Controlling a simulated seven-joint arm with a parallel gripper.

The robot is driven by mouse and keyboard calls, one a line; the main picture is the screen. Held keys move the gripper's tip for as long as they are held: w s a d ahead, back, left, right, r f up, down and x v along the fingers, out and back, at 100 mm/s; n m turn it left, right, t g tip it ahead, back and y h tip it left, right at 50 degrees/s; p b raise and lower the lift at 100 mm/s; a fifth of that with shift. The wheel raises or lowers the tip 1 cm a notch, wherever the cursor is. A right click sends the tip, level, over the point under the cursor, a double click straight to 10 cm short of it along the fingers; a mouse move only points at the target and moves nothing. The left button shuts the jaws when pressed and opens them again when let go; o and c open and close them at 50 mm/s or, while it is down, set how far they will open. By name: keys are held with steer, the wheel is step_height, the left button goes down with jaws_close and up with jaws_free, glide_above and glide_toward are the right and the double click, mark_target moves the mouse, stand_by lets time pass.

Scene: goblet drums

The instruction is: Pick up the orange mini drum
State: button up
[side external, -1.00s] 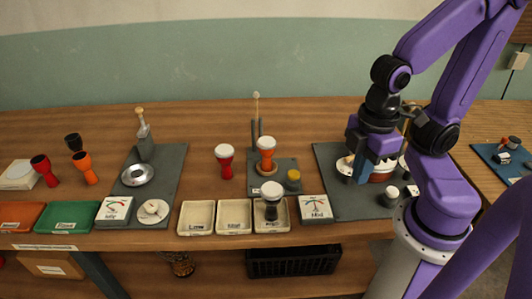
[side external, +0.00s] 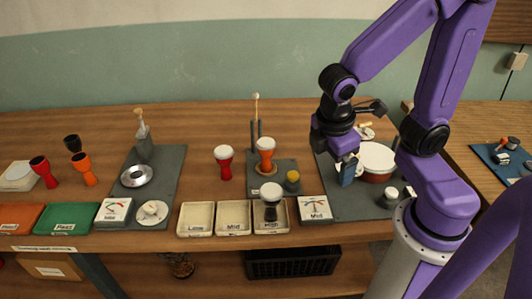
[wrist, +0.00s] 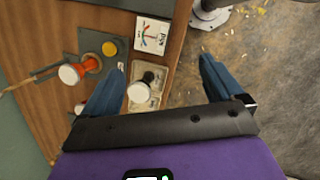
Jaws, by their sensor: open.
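An orange mini drum with a white head (side external: 266,157) stands upright on a small round base on the middle grey mat. It also shows in the wrist view (wrist: 90,63), left of my gripper's fingers.
A red drum with a white head (side external: 224,162) stands just left of the orange one. A black drum (side external: 271,190) stands in the right-hand label tray. A wide red-brown drum (side external: 377,160) sits at right.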

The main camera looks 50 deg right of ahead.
steer(key=w+d+f+n+h, duration=0.1)
steer(key=w+d+f+h, duration=0.1)
steer(key=w+h, duration=0.5)
steer(key=w+d+f+n+h, duration=0.2)
steer(key=w, duration=0.9)
steer(key=n+t+h, duration=0.1)
steer(key=n+h, duration=0.2)
steer(key=h, duration=0.3)
glide_above(260, 153)
steer(key=d, duration=0.2)
steer(key=f, duration=0.4)
steer(key=shift+s+a+f, duration=0.15)
steer(key=shift+a+f, duration=0.1)
steer(key=shift+f, duration=0.05)
steer(key=shift+w+d+f, duration=0.15)
steer(key=shift+w+f, duration=0.1)
steer(key=shift+f, duration=1.7)
step_height(260, 153, down, 4)
steer(key=shift+r, duration=0.1)
steer(key=shift+d+r, duration=0.15)
steer(key=shift+d, duration=0.7)
steer(key=shift+w+d, duration=0.15)
steer(key=shift+d, duration=0.5)
